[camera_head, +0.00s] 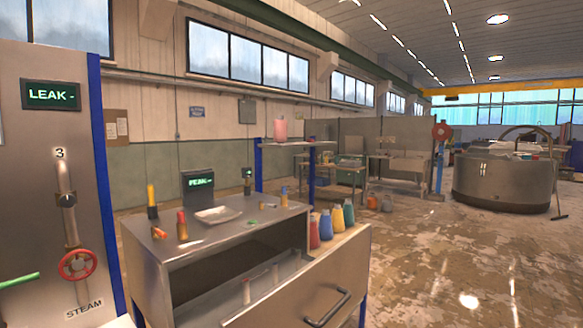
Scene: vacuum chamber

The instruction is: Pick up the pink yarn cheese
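A pink cylinder (281,130), which looks like the pink yarn cheese, stands upright on a shelf of the blue-posted rack (300,142), beyond the metal cabinet. It is small and far off in the head view, and nothing touches it. Neither of my grippers shows in the head view.
A metal cabinet (214,246) with its drawer front (305,300) pulled out stands between me and the rack. Its top holds a pale tray (217,215), bottles and a small display (199,186). A steel panel (45,150) with a red valve wheel (77,265) is at left. The floor at right is largely open.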

